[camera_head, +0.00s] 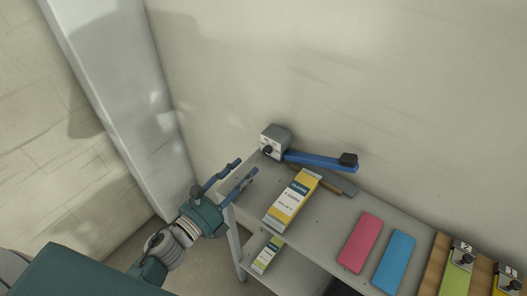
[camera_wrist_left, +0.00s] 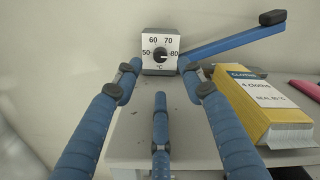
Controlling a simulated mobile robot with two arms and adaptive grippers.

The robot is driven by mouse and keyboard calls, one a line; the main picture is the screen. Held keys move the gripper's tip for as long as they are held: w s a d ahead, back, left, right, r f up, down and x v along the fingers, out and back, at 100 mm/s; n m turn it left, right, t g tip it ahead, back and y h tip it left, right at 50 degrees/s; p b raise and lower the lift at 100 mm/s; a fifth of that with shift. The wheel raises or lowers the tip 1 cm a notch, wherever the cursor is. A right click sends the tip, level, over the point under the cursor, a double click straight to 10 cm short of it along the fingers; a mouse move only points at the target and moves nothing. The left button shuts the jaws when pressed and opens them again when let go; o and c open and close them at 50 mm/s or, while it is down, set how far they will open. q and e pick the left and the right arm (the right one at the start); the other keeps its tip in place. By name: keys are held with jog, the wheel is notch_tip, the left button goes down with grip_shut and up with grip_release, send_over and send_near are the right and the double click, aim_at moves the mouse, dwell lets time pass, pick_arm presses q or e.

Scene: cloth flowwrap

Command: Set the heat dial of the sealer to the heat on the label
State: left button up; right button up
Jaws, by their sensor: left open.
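The sealer (camera_head: 276,139) stands at the far left end of the shelf top, with a blue arm (camera_head: 318,160) reaching right. In the left wrist view its white dial face (camera_wrist_left: 149,42) carries 50, 60, 70 and 80 °C around a black heat dial (camera_wrist_left: 160,58). The dial's mark seems to point right, near 80. The yellow cloth pack (camera_head: 292,200) lies right of the sealer; its white label (camera_wrist_left: 267,94) reads "4 cloths" and a seal heat too small to read surely. My left gripper (camera_head: 246,170) is open and empty, short of the dial, its fingers apart on either side of it.
A pink cloth (camera_head: 360,242) and a blue cloth (camera_head: 393,262) lie further right on the top (camera_head: 325,225). A flat tool (camera_head: 335,184) lies behind the pack. Another pack (camera_head: 267,254) is on the lower shelf. The wall (camera_head: 350,80) is close behind.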

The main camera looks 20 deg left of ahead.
aim_at(265, 152)
pick_arm(q)
jog(key=x, duration=0.1)
jog(key=p+x, duration=0.1)
jog(key=x, duration=0.1)
jog(key=shift+w+r, duration=0.25)
jog(key=shift+w, duration=0.05)
jog(key=x, duration=0.2)
jog(key=p+x, duration=0.1)
jog(key=x, duration=0.1)
jog(key=shift+d+f, duration=0.1)
jog(key=shift+f, duration=0.15)
jog(key=shift+w+d, duration=0.1)
jog(key=shift+w, duration=0.25)
jog(key=shift+w+d, duration=0.1)
jog(key=shift+w, duration=0.1)
pick_arm(e)
jog(key=r, duration=0.2)
jog(key=shift+w+d+r, duration=0.1)
jog(key=shift+w+r, duration=0.15)
jog(key=shift+r, duration=0.1)
pick_arm(q)
grip_shut()
